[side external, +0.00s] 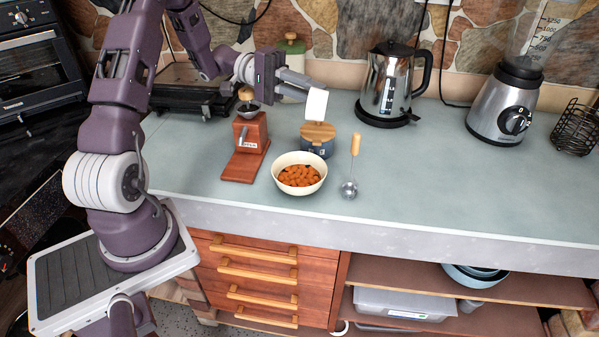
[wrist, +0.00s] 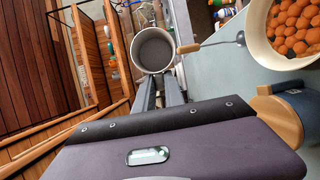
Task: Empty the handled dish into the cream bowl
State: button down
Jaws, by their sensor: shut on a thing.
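My gripper (side external: 300,89) is shut on the handled dish (side external: 316,104), a small white cup-like dish held tilted above the counter, over the blue lidded pot. In the wrist view the dish (wrist: 136,53) is at the fingertips of my gripper (wrist: 158,82), its round mouth showing a grey inside with no pieces visible. Its handle is not clear to see. The cream bowl (side external: 299,188) stands on the counter in front of the pot and holds many orange pieces (side external: 298,175). The bowl also shows at the top right of the wrist view (wrist: 255,42).
A blue pot with a wooden lid (side external: 318,131) stands behind the bowl. A wood-handled ladle (side external: 348,189) is to its right, a red-brown grinder (side external: 250,135) to its left. A kettle (side external: 388,85) and blender (side external: 505,105) stand farther right. The front right counter is clear.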

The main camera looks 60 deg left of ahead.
notch_tip(320, 180, down, 10)
jog(key=w+d+n+g+y, duration=0.2)
jog(key=w+d+g+y, duration=0.15)
jog(key=y, duration=0.25)
notch_tip(320, 180, up, 8)
jog(key=r+g+y, duration=0.1)
jog(key=g, duration=0.1)
jog(key=w+d+r+n+g+y+b, duration=0.2)
jog(key=w+d+g+y, duration=0.2)
jog(key=d+y, duration=0.1)
jog(key=shift+w+y, duration=0.3)
jog(key=shift+w, duration=0.05)
jog(key=shift+a, duration=0.1)
dwell(0.3)
